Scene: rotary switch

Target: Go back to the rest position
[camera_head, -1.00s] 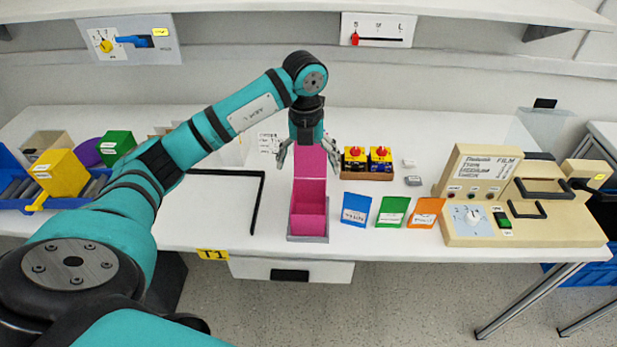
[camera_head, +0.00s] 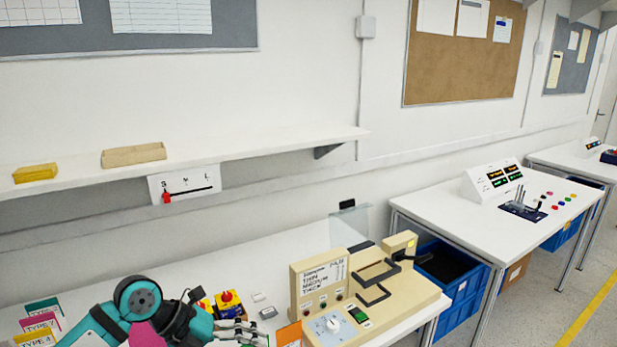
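My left gripper (camera_head: 250,331) shows at the bottom left, at the end of the teal arm (camera_head: 137,299). Its grey fingers point right, but their spacing is too unclear to tell open from shut. It is left of the beige machine (camera_head: 318,280), apart from it. The machine carries a rotary switch (camera_head: 331,324) with a white knob on a pale blue plate. Part of a pink thing (camera_head: 145,335) shows beside the arm, cut off by the frame's lower edge. My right gripper is not in view.
An orange card (camera_head: 289,335) lies between gripper and machine. A shelf (camera_head: 250,142) runs above the table. A second table (camera_head: 450,215) with a console stands right, a blue crate (camera_head: 450,283) beneath it.

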